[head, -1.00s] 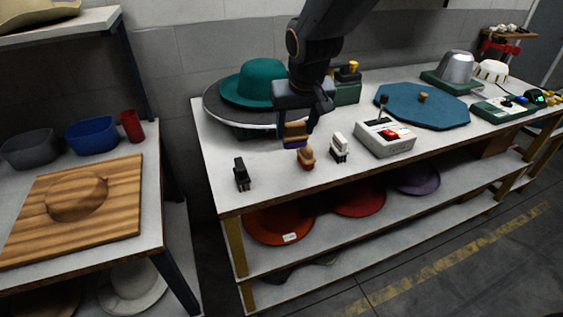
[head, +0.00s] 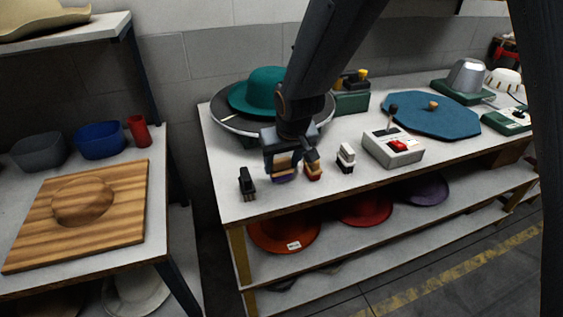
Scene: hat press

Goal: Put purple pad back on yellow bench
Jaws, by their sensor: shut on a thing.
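The purple pad (head: 282,178) has a tan wooden grip above a purple underside. My gripper (head: 282,161) is shut on its wooden grip, with the jaws hiding part of it. The pad is upright at the front left of the yellow-legged bench (head: 241,206), over its pale top. It is low and close to the surface; I cannot tell whether it touches. A black brush-like tool (head: 246,184) stands to its left, and a red pad with a wooden grip (head: 313,171) stands just to its right, partly behind my gripper.
A white pad (head: 346,158) and a grey control box (head: 393,147) stand further right. A teal hat (head: 262,92) on a round plate (head: 231,123) lies behind my arm. A wooden board (head: 115,205) lies on the left table. Hats fill the lower shelf.

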